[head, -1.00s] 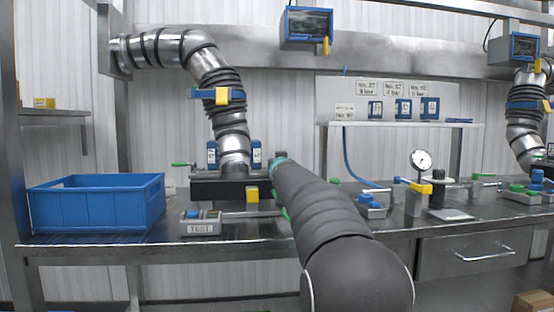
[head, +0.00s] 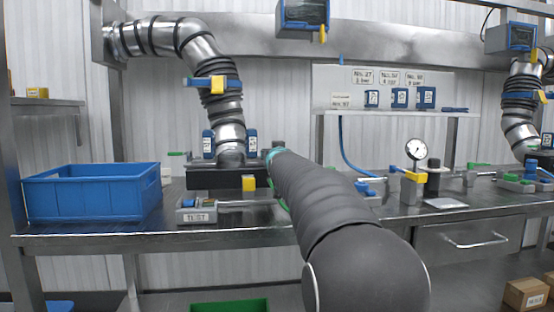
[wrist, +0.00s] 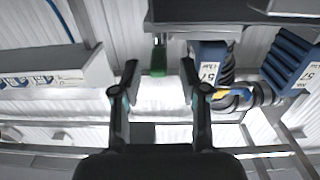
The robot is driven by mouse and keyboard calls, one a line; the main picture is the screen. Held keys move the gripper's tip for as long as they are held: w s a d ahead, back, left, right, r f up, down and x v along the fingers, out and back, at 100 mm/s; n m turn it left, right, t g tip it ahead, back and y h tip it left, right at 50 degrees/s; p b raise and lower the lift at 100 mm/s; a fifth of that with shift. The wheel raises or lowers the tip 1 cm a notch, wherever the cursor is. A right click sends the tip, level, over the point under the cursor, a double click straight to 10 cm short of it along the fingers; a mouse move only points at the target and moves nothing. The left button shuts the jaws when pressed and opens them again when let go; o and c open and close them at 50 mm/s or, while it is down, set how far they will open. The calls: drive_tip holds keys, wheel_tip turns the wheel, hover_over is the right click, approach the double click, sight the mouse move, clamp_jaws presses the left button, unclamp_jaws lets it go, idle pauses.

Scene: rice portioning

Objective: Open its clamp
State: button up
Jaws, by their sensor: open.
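A dark block fixture (head: 215,180) sits on the bench under the left hose, with two blue cartridges (head: 208,144) (head: 252,142) standing on it. In the wrist view, which looks upside down, the dark block (wrist: 180,14) is at the top. A green-tipped lever (wrist: 158,60) hangs from it. My gripper (wrist: 159,72) is open, with one finger on each side of the green tip and a gap to both. In the head view my arm hides the gripper and that end of the block.
A blue bin (head: 92,193) stands left on the bench. A small grey box (head: 196,210) with a label is in front of the block. A gauge (head: 416,150) and yellow-topped fixture stand right. A shelf (head: 400,113) with blue cartridges is behind. A green crate (head: 230,304) is below the bench.

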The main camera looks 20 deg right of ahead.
drive_tip(key=v, duration=0.9)
drive_tip(key=s+a+f+n+g+y, duration=0.2)
drive_tip(key=s+a+f+g+y, duration=0.25)
drive_tip(key=s+a+f, duration=0.95)
drive_tip(key=s+a+f+g, duration=0.2)
drive_tip(key=s+f, duration=0.6)
drive_tip(key=s, duration=0.4)
drive_tip(key=s+a+f+n+g, duration=0.1)
drive_tip(key=s+a+f+g, duration=0.1)
drive_tip(key=s+f+g, duration=0.3)
drive_tip(key=s+f, duration=0.4)
drive_tip(key=s, duration=0.3)
drive_tip(key=shift+a+f+y, duration=0.2)
drive_tip(key=shift+f+y, duration=0.1)
drive_tip(key=shift+y, duration=0.05)
